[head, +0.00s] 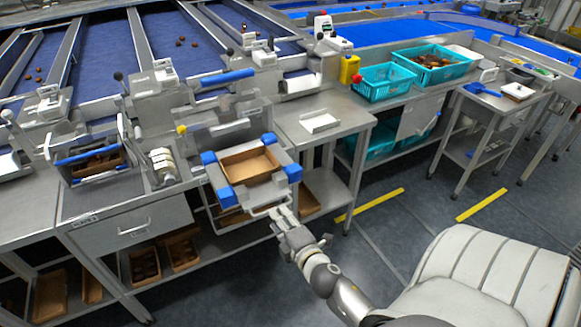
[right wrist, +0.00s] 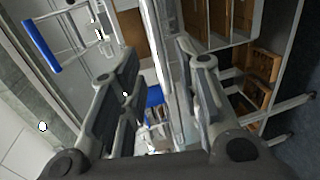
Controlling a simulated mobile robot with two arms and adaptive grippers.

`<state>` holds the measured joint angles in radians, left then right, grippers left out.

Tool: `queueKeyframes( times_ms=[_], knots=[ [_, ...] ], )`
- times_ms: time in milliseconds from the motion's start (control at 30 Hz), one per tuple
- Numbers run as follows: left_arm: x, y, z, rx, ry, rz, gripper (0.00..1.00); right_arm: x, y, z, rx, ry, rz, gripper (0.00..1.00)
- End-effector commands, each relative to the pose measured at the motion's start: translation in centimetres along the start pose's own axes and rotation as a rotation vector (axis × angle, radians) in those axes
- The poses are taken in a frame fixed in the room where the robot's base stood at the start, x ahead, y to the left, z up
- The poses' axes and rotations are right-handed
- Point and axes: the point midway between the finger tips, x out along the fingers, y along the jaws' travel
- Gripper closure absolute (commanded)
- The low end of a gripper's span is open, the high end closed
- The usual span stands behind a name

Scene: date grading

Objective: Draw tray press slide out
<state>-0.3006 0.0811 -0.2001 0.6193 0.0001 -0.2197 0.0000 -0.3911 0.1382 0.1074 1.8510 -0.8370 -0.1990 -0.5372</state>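The tray press slide (head: 283,158) is a pale metal carriage with blue corner blocks, in the middle of the head view. It sticks out past the front edge of the bench. An empty brown cardboard tray (head: 250,165) lies in it. A thin bar handle (head: 262,211) runs along its front. My right gripper (head: 283,214) is at the right end of that handle. In the right wrist view its two fingers (right wrist: 158,62) stand apart, with pale metal bars showing between them. I cannot tell whether they touch the handle. My left gripper is out of view.
A drawer (head: 132,228) is left of the slide, with cardboard trays (head: 145,264) on the shelf below. A bench with a small white tray (head: 320,123) stands right. Teal crates (head: 385,82) are farther right. A white padded seat (head: 470,275) is at lower right; floor between is open.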

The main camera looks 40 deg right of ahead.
Motion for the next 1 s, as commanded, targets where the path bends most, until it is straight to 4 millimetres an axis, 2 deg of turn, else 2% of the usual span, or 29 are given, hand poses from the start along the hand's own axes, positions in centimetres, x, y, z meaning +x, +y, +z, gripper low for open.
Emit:
queueKeyframes(
  times_ms=[33,200,400,1000],
  knots=[
    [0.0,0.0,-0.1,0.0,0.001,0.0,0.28,-1.1,-0.1,0.0,0.001,-0.001,-0.002,0.69],
    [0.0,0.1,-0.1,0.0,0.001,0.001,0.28,-4.0,0.0,0.0,0.001,-0.001,-0.001,0.69],
    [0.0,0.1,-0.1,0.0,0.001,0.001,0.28,-5.8,0.0,0.0,0.0,-0.001,0.001,0.69],
    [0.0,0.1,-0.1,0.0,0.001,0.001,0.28,-6.2,0.1,0.0,-0.001,0.0,0.001,0.69]
  ],
)
